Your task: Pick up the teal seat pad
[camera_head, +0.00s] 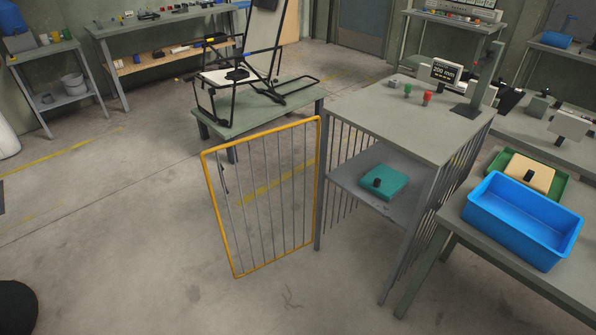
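The teal seat pad (386,186) is a flat block with a dark knob on top. It lies on the lower shelf (345,176) of a grey workbench, under the bench top (400,115). The shelf side facing me is open, and the pad is in plain sight there. Neither of my grippers can be made out; a dark rounded shape at the lower left edge is unclear.
A yellow-framed barred gate (208,200) stands swung out at the bench's left. Bars close other bench sides. A blue bin (520,225) and a green tray (558,190) sit on a right table. A black-framed lounger (245,75) stands on a table behind. The left floor is clear.

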